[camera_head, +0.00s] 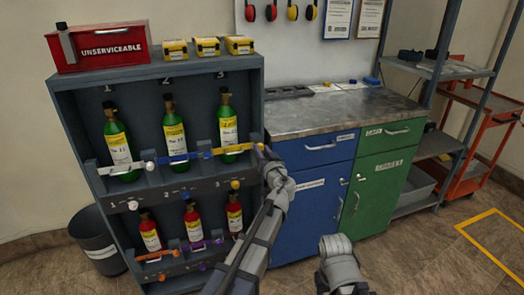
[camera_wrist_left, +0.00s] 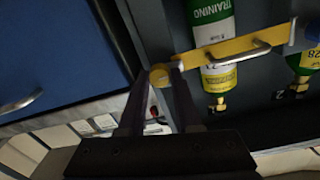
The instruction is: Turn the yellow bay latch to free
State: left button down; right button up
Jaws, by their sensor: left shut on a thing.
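The yellow bay latch (camera_head: 228,150) is a flat bar lying roughly level across the green bottle (camera_head: 228,122) in bay 3. In the left wrist view, which is upside down, the bar (camera_wrist_left: 215,50) crosses the bottle (camera_wrist_left: 217,76) and carries a metal handle. A round yellow knob (camera_wrist_left: 159,76) sits at its end. My left gripper (camera_head: 263,152) is at the rack's right edge, at the latch's right end. In the wrist view its two fingers (camera_wrist_left: 160,98) are shut on the knob. Part of my right arm shows at the bottom; its fingers are not visible.
The blue bar (camera_head: 180,158) and white bar (camera_head: 128,167) cross the neighbouring bays. Smaller red bottles (camera_head: 191,222) stand below behind orange and purple bars. A blue cabinet (camera_head: 310,195) stands close right of the rack. A red box (camera_head: 98,47) sits on top.

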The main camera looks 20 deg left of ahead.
pick_arm(q)
jog(key=m, duration=0.4)
jog(key=shift+m, duration=0.3)
jog(key=m, duration=0.4)
jog(key=shift+d+m+p, duration=0.1)
jog(key=shift+m+p, duration=0.2)
jog(key=m, duration=0.4)
jog(key=shift+m+g, duration=0.3)
jog(key=shift+m, duration=1.7)
jog(key=c, duration=0.6)
grip_release()
jog(key=shift+w, duration=0.1)
